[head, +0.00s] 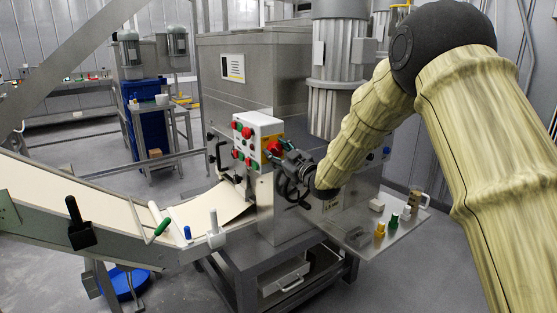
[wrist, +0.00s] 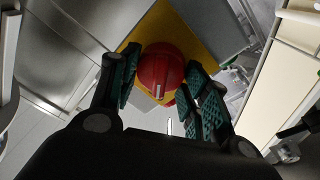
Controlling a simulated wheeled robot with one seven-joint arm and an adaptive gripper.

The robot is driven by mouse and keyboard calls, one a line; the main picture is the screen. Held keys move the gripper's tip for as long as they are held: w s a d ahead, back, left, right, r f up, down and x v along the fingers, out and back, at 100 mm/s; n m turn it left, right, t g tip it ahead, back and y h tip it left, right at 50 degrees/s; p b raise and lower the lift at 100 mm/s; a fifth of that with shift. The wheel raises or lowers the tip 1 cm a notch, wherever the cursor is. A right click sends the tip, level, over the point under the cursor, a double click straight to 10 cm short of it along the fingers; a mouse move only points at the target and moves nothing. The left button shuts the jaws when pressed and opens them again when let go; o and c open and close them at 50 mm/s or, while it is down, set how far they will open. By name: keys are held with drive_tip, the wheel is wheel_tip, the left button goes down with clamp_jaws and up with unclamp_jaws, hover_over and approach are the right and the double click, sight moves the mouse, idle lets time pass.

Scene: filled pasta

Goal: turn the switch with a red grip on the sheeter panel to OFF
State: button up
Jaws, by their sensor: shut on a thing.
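The sheeter panel (head: 252,130) is a white box with red and green buttons, mounted on the steel machine. The switch's red grip (head: 274,148) is on the panel's yellow side face. In the wrist view the round red grip (wrist: 160,70) sits between my fingers, in front of a yellow plate (wrist: 186,38), with a white mark on its face. My gripper (head: 281,152) reaches it from the right. In the wrist view my gripper (wrist: 160,82) is shut on the red grip, with a green pad on each side. I cannot read the position labels.
A conveyor with a pale dough sheet (head: 215,205) runs in from the left, with several handled tools along its edge. A steel shelf (head: 357,232) with small coloured items sticks out below my arm. A motor housing (head: 338,65) stands above and behind.

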drive_tip(key=shift+f+n+b, duration=0.15)
drive_tip(key=shift+n+b, duration=0.35)
drive_tip(key=shift+n, duration=0.2)
drive_tip(key=o, duration=1)
drive_tip(key=shift+d, duration=0.1)
drive_tip(key=v, duration=1.2)
drive_tip(key=shift+w+d, duration=0.1)
drive_tip(key=shift+w, duration=0.05)
